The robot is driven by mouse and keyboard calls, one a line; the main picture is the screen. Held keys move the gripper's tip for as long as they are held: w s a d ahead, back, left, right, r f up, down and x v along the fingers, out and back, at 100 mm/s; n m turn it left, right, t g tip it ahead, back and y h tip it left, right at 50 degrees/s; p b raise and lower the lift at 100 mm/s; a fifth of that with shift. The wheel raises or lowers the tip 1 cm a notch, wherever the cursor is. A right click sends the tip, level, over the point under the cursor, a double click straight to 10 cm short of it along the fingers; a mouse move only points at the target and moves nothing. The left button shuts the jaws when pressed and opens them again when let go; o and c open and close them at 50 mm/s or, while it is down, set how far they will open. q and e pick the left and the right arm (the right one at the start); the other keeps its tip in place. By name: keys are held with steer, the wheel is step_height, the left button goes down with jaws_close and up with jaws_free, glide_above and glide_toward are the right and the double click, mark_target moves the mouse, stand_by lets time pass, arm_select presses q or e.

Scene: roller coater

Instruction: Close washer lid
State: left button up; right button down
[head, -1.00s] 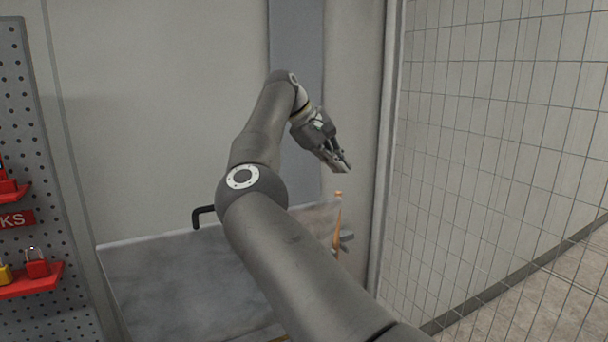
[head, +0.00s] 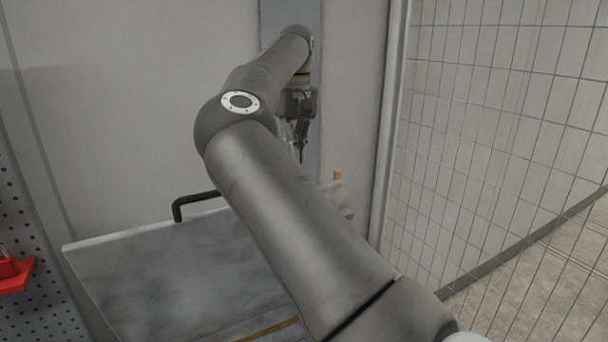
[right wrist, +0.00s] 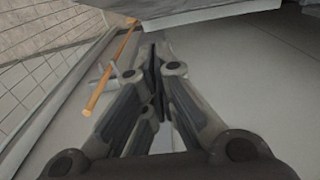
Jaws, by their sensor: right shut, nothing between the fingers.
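The washer's grey, worn metal panel (head: 170,275), which looks like the lid, shows in the lower middle of the head view. Its far edge is raised in front of the wall, and its right part is hidden behind my right arm. A grey panel edge (right wrist: 205,10) also shows at the top of the right wrist view. My right gripper (head: 300,150) is beyond the panel's far edge, near the wall, and partly hidden by my arm. In the right wrist view its fingers (right wrist: 157,65) are shut and empty, apart from the panel. My left gripper is not in view.
A black bent handle (head: 190,203) stands behind the panel's far edge. An orange rod (head: 337,175) is close to my right gripper and also shows in the right wrist view (right wrist: 108,75). A wire mesh fence (head: 490,140) stands at right. A pegboard (head: 40,270) is at left.

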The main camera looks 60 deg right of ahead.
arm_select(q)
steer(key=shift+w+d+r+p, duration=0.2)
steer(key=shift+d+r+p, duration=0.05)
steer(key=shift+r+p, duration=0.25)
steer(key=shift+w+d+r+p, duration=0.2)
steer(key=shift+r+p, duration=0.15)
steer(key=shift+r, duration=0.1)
arm_select(e)
steer(key=shift+s+a+f, duration=0.3)
steer(key=shift+s+f, duration=0.3)
steer(key=shift+f, duration=0.1)
steer(key=shift+s+a+f, duration=0.35)
steer(key=shift+s+f, duration=0.2)
steer(key=shift+f, duration=0.15)
steer(key=shift+s+a+f, duration=0.3)
steer(key=shift+s+f, duration=0.3)
steer(key=shift+f, duration=0.1)
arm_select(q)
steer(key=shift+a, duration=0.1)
